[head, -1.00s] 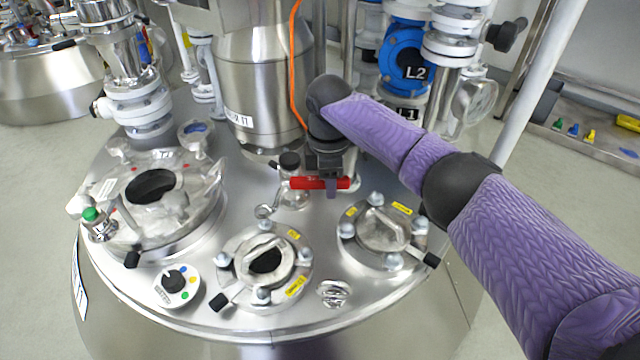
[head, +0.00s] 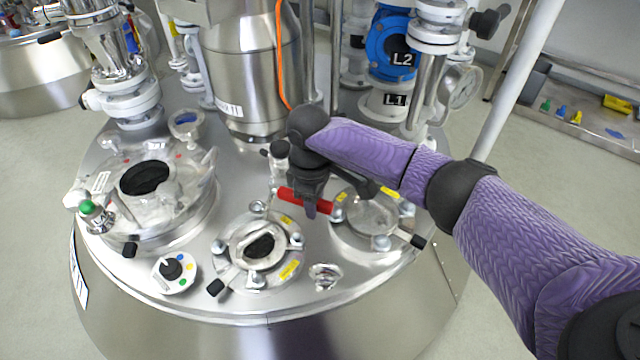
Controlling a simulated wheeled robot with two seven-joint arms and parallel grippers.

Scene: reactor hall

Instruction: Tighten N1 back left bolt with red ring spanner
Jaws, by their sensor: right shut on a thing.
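My right gripper (head: 311,207) is shut on the red handle of the ring spanner (head: 290,195), above the vessel lid. The handle slants, its left end higher in the picture. The spanner's metal ring end is hard to make out, so I cannot tell whether it sits on a bolt. A round flanged port (head: 240,262) with bolts around a dark glass lies below and left of the gripper. Its back bolt (head: 258,207) shows left of the handle. A second bolted port (head: 368,216) lies to the right, partly behind my gripper. I cannot read which is N1. My left gripper is not in view.
A steel motor column (head: 255,75) with an orange cable rises behind the spanner. A large manway (head: 190,210) is on the left, a knob (head: 172,268) at the front left. The blue L2 valve (head: 390,45) and a gauge (head: 462,87) stand behind my arm.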

